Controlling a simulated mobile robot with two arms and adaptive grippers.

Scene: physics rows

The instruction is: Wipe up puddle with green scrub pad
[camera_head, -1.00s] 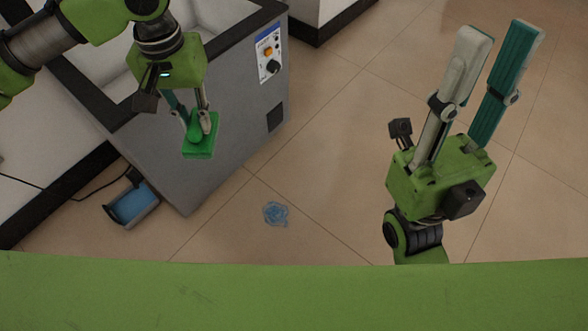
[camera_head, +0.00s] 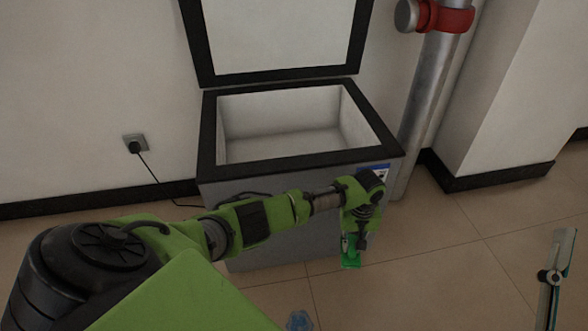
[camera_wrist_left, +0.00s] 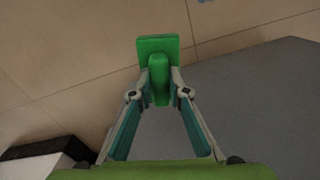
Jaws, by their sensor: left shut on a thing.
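The green scrub pad (camera_head: 350,263) has a flat face and a raised grip. My left gripper (camera_head: 354,247) is shut on that grip and holds the pad above the floor, in front of the grey chest. In the left wrist view the pad (camera_wrist_left: 157,48) sits between the fingertips, flat face outward. The puddle (camera_head: 299,320) is a small bluish patch on the floor at the bottom edge of the head view, apart from the pad and nearer to me. My right gripper (camera_head: 560,250) is at the right edge, partly cut off; its finger gap is unclear.
The open grey chest (camera_head: 212,165) with a black rim stands against the wall, its lid (camera_head: 285,35) raised. A metal pipe (camera_head: 430,100) with a red collar is right of it. A cord runs from a wall socket (camera_head: 135,143). Tiled floor (camera_head: 420,260) is clear to the right.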

